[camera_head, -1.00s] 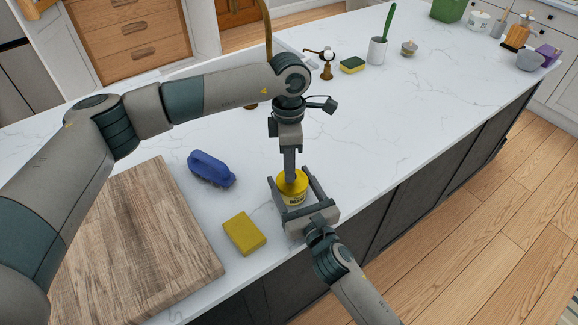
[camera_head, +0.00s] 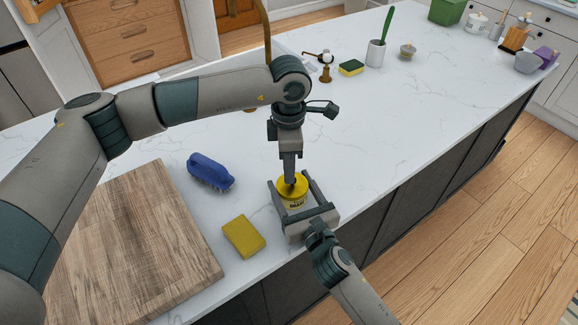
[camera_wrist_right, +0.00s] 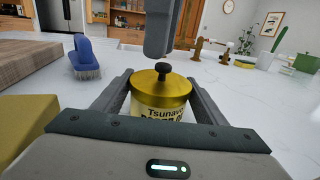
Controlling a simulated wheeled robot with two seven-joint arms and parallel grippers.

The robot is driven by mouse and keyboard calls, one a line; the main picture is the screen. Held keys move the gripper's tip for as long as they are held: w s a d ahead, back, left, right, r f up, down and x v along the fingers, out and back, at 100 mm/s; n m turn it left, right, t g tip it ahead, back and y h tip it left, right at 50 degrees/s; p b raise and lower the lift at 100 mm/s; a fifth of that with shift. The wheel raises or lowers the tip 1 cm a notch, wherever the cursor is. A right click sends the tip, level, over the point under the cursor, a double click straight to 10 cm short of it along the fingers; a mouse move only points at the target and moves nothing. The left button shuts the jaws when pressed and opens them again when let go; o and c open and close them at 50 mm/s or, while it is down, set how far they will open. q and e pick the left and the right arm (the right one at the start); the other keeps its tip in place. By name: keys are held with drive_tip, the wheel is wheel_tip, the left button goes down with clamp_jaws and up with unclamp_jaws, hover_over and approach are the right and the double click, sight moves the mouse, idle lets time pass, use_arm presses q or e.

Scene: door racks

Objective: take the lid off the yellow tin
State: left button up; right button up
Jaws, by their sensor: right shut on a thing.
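The yellow tin (camera_head: 293,201) stands on the white counter near its front edge. Its gold-yellow lid (camera_wrist_right: 160,84) with a black knob (camera_wrist_right: 163,68) is on top of it in the right wrist view. My right gripper (camera_head: 291,192) is shut on the tin's body, one finger on each side. My left gripper (camera_head: 289,178) points straight down above the lid. In the right wrist view its fingers (camera_wrist_right: 158,40) end just above the knob, apparently apart from it. They overlap edge-on, so their opening is hidden.
A blue brush (camera_head: 210,170), a yellow sponge (camera_head: 243,236) and a wooden board (camera_head: 140,240) lie left of the tin. The counter right of the tin is clear.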

use_arm(q)
wheel_tip(320, 180, up, 12)
use_arm(e)
drive_tip(key=shift+r, duration=0.1)
idle(0.7)
drive_tip(key=o, duration=1.6)
drive_tip(key=shift+s+d, duration=0.15)
drive_tip(key=shift+s, duration=0.25)
use_arm(q)
drive_tip(key=shift+f+b, duration=2.2)
drive_tip(key=shift+f, duration=0.05)
use_arm(e)
drive_tip(key=v, duration=1.6)
drive_tip(key=shift+s, duration=0.3)
